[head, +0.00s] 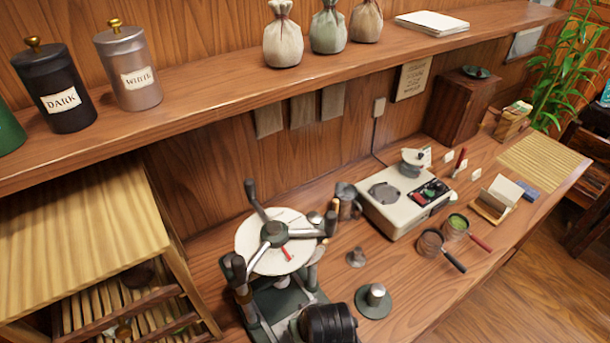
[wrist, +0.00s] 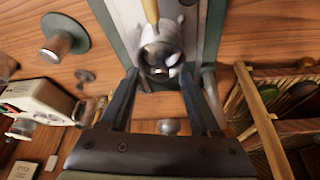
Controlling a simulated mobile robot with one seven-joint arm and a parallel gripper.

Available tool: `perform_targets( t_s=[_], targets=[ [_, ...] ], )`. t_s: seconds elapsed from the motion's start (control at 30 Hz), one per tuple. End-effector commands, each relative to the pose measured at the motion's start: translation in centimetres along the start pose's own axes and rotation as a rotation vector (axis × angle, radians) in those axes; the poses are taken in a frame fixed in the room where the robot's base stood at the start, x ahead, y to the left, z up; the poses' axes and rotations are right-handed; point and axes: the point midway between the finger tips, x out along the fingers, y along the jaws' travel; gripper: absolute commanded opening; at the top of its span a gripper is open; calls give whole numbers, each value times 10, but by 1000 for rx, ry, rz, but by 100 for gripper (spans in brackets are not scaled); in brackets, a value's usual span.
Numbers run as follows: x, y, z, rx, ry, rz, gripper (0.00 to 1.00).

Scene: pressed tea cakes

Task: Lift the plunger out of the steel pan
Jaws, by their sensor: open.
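On the cream machine (head: 405,200) stands a shallow steel pan (head: 408,166) with a small knobbed piece (head: 413,155) on it, perhaps the plunger; it is too small to be sure. Nearer stands a steel knob (head: 375,293) on a round green base (head: 374,306), which also shows in the wrist view (wrist: 78,32). In the wrist view my gripper (wrist: 160,72) is open, its fingers either side of a shiny steel cylinder (wrist: 160,52). I cannot tell whether they touch it. The machine is at the left there, away from the fingers.
A press with a white spoked disc (head: 260,232) stands left of the machine. Two small handled pans (head: 430,243) (head: 456,226) sit near the bench's front. A steel mug (head: 348,202) and a small metal knob (head: 356,257) are beside the press. A shelf (head: 220,85) overhangs the back.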

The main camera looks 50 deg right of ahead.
Motion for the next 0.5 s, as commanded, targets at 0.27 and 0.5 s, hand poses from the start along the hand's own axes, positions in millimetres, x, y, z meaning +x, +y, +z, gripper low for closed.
perform_targets(
  t_s=[0.27, 0.5],
  targets=[
    [13, 0, 1, 0, 0, 0, 64],
    [12, 0, 1, 0, 0, 0, 44]
  ],
)
